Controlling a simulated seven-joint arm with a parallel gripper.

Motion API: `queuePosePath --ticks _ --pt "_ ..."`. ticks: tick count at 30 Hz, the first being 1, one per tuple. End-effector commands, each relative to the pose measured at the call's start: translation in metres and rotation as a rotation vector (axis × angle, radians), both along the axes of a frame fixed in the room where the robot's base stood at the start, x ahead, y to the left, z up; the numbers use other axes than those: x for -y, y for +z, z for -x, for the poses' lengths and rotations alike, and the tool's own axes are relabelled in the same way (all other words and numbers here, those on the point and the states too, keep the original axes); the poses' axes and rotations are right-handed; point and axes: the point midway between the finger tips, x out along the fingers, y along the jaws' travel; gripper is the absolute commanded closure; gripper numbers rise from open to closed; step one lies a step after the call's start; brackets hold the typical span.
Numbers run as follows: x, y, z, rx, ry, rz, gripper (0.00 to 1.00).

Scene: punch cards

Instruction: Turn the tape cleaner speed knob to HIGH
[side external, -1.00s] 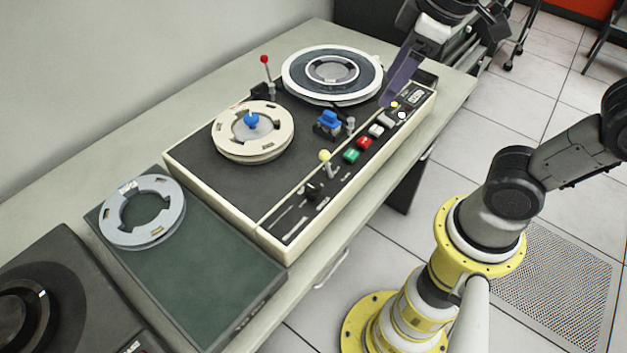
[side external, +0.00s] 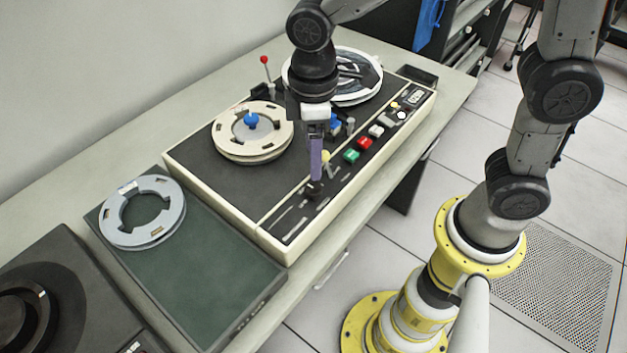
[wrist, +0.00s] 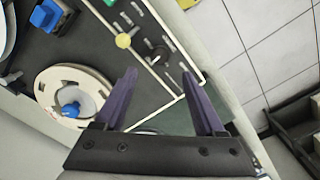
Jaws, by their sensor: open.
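The speed knob (side external: 312,190) is a small black knob at the near end of the tape cleaner's control strip. In the wrist view the knob (wrist: 159,55) shows a light pointer mark, with small label marks around it that I cannot read. My gripper (side external: 315,180) points down just above the knob, and in the side view its purple fingers partly overlap it. In the wrist view my gripper (wrist: 160,75) is open, with the knob ahead of and roughly between the two fingertips. I cannot tell whether a finger touches the knob. The tape cleaner (side external: 215,178) is a dark-topped, cream-edged box.
A yellow-tipped lever (wrist: 123,40) stands close to the knob. Green (side external: 351,156) and red (side external: 365,143) buttons lie farther along the strip. A cream reel with a blue hub (side external: 230,143) sits left of my gripper. A grey ring (side external: 171,222) lies on the green panel.

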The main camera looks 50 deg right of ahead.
Motion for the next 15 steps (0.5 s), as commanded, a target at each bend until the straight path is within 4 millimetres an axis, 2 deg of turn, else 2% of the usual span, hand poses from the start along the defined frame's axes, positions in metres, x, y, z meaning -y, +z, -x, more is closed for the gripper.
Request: queuePosePath --ticks 1,6,12,15 --pt "0.001 -0.012 0.001 -0.006 0.000 0.003 0.28" --pt "0.001 -0.044 0.001 -0.006 -0.001 0.003 0.28" --pt "0.001 -0.072 0.001 -0.003 -0.001 0.001 0.28" --pt "0.000 -0.080 0.000 -0.001 -0.001 0.001 0.28"
